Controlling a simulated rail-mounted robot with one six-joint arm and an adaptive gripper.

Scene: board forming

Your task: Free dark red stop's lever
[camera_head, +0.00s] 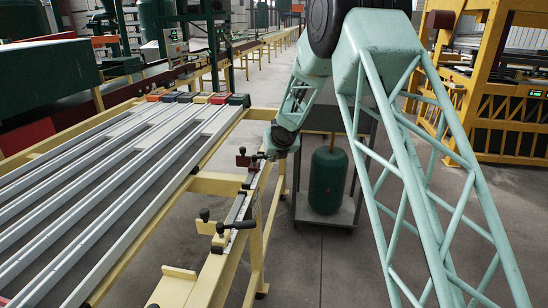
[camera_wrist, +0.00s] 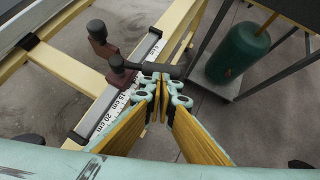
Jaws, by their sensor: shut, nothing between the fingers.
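The dark red stop (camera_wrist: 112,52) sits on the ruler rail in the upper left of the wrist view, with a dark knob on top. In the head view, the dark red stop (camera_head: 243,160) is on the far part of the rail. Its dark lever (camera_wrist: 150,67) reaches right from the stop, across the rail edge. My gripper (camera_wrist: 162,80) is shut and empty, with its fingertips right at the lever; I cannot tell if they touch. In the head view, the fingers are mostly hidden by my wrist.
The scale rail (camera_wrist: 95,118) runs along a cream frame. A second stop (camera_head: 220,226) with black knobs is nearer on the rail. A green tank (camera_head: 328,180) on a grey stand is right of the frame. Floor between is clear.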

